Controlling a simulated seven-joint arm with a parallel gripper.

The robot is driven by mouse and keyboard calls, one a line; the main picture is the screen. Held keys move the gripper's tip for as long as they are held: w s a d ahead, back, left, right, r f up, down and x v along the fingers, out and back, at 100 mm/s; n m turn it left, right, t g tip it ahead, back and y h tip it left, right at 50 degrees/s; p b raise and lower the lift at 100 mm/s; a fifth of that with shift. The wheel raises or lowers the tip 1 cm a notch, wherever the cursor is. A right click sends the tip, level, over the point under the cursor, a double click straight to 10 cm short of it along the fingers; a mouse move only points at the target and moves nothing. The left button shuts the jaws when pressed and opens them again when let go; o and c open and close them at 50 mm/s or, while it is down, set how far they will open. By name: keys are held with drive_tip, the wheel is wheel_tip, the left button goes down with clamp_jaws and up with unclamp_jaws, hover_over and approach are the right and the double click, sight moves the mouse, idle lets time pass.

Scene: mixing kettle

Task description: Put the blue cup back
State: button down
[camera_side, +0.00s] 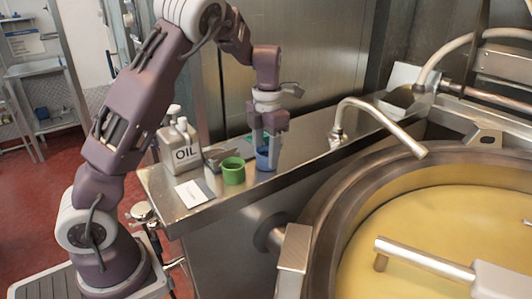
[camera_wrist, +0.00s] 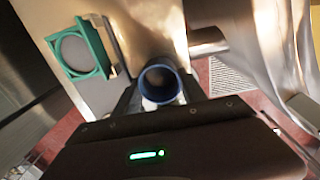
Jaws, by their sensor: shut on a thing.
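The blue cup (camera_side: 263,161) is at the counter, just right of the green cup (camera_side: 233,172) in the side view. My gripper (camera_side: 266,148) points down over it and is shut on it. In the wrist view the blue cup (camera_wrist: 160,84) shows its open round mouth between my two fingers (camera_wrist: 158,97). It looks upright. I cannot tell whether its base touches the counter or hangs slightly above it. The fingers partly hide the cup in the side view.
A white OIL container (camera_side: 182,150) stands left on the steel counter (camera_side: 205,212), with a white card (camera_side: 194,193) in front. A curved tap (camera_side: 375,108) rises to the right. The large kettle (camera_side: 345,215) with yellow contents fills the right. A green square-framed thing (camera_wrist: 103,48) shows in the wrist view.

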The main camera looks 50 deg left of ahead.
drive_tip(key=shift+f, duration=0.15)
drive_tip(key=c, duration=0.6)
unclamp_jaws()
drive_tip(key=shift+c, duration=0.2)
